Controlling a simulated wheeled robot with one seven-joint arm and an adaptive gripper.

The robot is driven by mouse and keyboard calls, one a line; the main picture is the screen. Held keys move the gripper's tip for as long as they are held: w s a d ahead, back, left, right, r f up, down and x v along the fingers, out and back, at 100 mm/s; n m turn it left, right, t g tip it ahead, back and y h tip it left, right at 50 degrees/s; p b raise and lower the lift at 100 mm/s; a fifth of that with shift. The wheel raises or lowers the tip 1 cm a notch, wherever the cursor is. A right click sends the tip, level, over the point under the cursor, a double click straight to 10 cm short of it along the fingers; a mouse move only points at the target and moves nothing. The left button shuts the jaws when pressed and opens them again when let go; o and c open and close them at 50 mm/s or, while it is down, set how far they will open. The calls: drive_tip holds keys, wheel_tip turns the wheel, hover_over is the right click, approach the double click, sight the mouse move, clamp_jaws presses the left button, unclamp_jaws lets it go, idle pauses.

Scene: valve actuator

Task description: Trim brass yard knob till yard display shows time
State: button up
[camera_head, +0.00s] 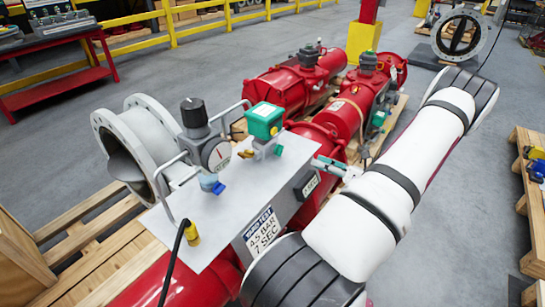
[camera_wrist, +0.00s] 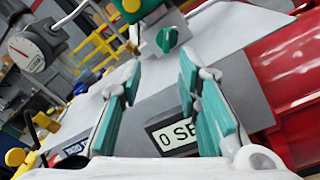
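My gripper (camera_wrist: 160,92) has teal finger pads set apart, with nothing between them. In the head view my gripper (camera_head: 333,166) hovers near the right edge of the grey panel. A small display (camera_head: 309,185) is on the panel's dark side box. In the wrist view this display (camera_wrist: 172,136) shows "0 SE", its end hidden by a finger. A placard (camera_head: 262,228) reads "YARD TEST 4.5 BAR 7 SEC". I cannot surely pick out the brass yard knob. A yellow rounded part (camera_wrist: 15,157) shows at the wrist view's lower left.
The panel carries a gauge with a black-topped regulator (camera_head: 217,154), a green box (camera_head: 264,120) and a blue fitting (camera_head: 211,184). A green knob (camera_wrist: 167,38) lies beyond my fingertips. Red actuator cylinders (camera_head: 340,115) stand behind. A black cable (camera_head: 173,262) runs off the front.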

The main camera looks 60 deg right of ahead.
sight(287, 160)
drive_tip(key=shift+m+h, duration=0.4)
drive_tip(key=shift+m, duration=0.2)
drive_tip(key=w, duration=0.4)
drive_tip(key=w+d+f, duration=0.1)
drive_tip(key=w, duration=0.8)
drive_tip(key=shift+d+f+b, duration=0.2)
drive_tip(key=shift+b, duration=0.2)
clamp_jaws()
